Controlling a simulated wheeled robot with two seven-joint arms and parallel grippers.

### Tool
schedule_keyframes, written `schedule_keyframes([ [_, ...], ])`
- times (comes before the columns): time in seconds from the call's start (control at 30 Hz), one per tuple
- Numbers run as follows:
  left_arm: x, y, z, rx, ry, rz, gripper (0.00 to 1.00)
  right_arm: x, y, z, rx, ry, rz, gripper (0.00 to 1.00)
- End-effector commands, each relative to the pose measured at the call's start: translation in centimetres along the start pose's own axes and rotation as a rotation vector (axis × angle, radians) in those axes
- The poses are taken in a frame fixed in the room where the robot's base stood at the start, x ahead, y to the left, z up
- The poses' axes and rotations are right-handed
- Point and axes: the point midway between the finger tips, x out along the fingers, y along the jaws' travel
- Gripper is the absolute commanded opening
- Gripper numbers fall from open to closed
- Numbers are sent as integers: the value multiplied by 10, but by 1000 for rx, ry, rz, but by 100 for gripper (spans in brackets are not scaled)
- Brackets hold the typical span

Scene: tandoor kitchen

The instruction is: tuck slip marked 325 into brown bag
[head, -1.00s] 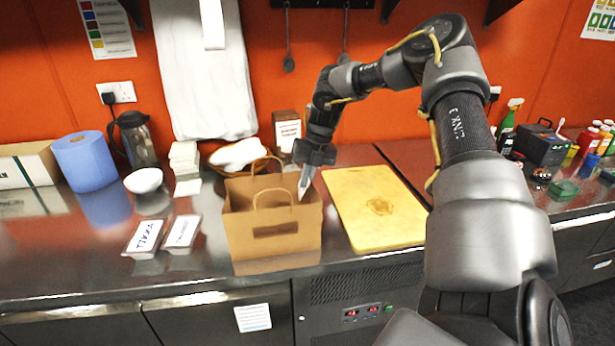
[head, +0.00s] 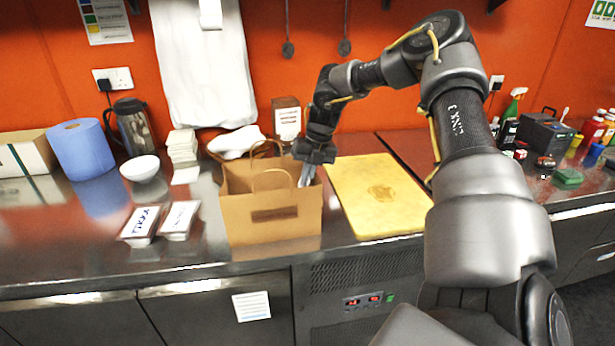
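The brown paper bag (head: 262,226) stands upright and open on the steel counter, with its two handles up. My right gripper (head: 306,176) points down at the right side of the bag's mouth, its fingertips at or just inside the rim. The fingers look close together, but I cannot tell whether they hold anything. No slip marked 325 can be made out; it may be hidden by the gripper or the bag. My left gripper is not in view.
A yellow cutting board (head: 380,197) lies right of the bag. Two labelled packs, one here (head: 179,219), lie to its left. A white bowl (head: 140,168), blue roll (head: 82,148) and dark jug (head: 134,126) stand further left. Bottles and a black box (head: 543,139) are at right.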

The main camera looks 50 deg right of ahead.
Motion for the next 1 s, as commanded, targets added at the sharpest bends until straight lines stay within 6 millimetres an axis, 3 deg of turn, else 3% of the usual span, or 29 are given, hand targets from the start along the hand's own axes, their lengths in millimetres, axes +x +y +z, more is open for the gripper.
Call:
schedule_keyframes([
  [1.0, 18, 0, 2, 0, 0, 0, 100, 19, -5, 0, 0, 0, 0, 0],
])
